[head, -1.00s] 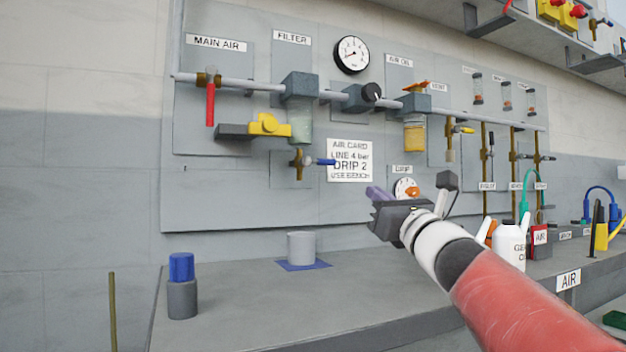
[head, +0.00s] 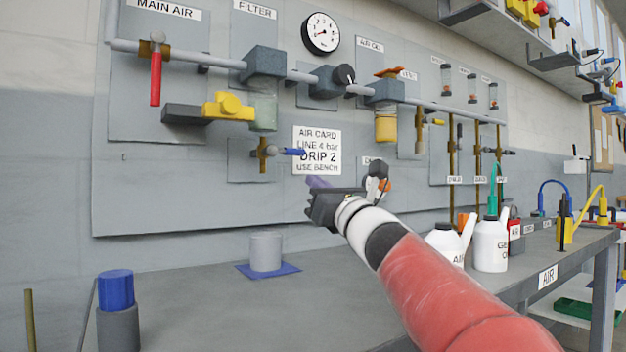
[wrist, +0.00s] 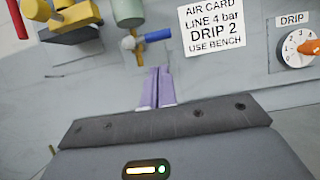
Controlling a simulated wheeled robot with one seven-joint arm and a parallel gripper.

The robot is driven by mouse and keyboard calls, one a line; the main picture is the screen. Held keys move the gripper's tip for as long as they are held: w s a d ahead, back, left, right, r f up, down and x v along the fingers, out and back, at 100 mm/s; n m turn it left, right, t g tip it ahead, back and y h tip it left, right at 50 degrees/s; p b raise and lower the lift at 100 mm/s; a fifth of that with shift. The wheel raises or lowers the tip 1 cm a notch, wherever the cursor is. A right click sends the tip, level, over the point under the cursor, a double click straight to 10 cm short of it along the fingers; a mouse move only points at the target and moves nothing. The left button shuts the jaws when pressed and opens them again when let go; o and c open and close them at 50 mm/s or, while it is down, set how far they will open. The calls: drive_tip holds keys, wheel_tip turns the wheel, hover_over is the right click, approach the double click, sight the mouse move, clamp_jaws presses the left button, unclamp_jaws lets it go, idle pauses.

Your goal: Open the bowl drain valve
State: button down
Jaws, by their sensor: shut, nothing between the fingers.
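The bowl drain valve (head: 263,153) is a brass valve with a blue lever (head: 293,151). It sits on the panel below the clear filter bowl (head: 263,112), and the lever points sideways to the right. In the wrist view the blue lever (wrist: 158,35) lies just beyond the fingertips. My gripper (head: 315,181) is below and right of the lever in the head view. Its purple fingers (wrist: 157,72) are together with nothing between them. A small gap shows between fingertips and lever in the wrist view; contact is not visible.
The air card (head: 316,150) is right of the valve. A yellow lockout-like piece (head: 228,106) and red main air lever (head: 155,80) are upper left. A grey cup (head: 266,251) stands on a blue mat on the bench below. White bottles (head: 490,243) stand right of my arm.

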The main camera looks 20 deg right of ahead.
sight(287, 151)
drive_tip(key=p+x, duration=0.2)
drive_tip(key=x, duration=0.6)
drive_tip(key=shift+d+r+n, duration=0.1)
drive_tip(key=shift+d+n, duration=0.05)
drive_tip(key=shift+n, duration=0.15)
